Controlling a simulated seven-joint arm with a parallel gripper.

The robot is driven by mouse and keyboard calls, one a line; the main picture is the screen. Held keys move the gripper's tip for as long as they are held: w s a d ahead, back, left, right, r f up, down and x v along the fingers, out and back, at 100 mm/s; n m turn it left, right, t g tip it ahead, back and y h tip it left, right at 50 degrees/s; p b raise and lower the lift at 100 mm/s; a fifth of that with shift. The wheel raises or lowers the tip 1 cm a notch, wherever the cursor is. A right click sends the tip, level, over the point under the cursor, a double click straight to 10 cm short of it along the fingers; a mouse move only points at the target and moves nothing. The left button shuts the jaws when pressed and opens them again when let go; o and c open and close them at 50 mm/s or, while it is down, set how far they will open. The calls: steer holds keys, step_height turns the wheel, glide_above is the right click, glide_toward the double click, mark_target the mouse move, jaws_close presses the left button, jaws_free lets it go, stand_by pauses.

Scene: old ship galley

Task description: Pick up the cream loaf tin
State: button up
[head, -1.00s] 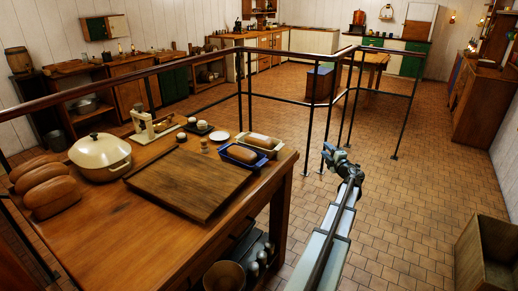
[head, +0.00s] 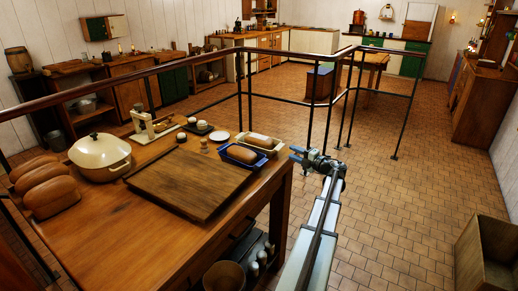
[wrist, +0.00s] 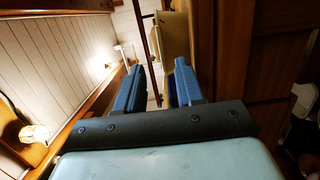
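The cream loaf tin (head: 274,151) stands at the table's far right corner with a brown loaf in it. It is right behind a blue loaf tin (head: 240,161) that also holds a loaf. My gripper (head: 295,153) is just right of the cream tin, beyond the table edge, and looks apart from it. In the wrist view my gripper (wrist: 157,88) is open, its two blue fingers spread with nothing between the near parts. A cream shape, which looks like the tin, shows beyond the fingers, partly hidden by the right one.
A wooden board (head: 190,183) lies in front of the tins. A cream pot (head: 100,155), several loaves, a scale (head: 143,125) and small dishes stand on the left. A dark railing (head: 245,85) runs behind the table.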

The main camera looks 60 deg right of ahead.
steer(key=shift+w+d+f, duration=0.1)
steer(key=shift+w+d, duration=0.1)
steer(key=shift+w, duration=0.9)
steer(key=shift+w+d+r, duration=0.1)
steer(key=shift+w+d, duration=0.15)
steer(key=shift+w, duration=0.9)
steer(key=shift+w+d+f, duration=0.1)
steer(key=shift+w+d, duration=0.1)
steer(key=shift+w, duration=0.9)
jaws_close()
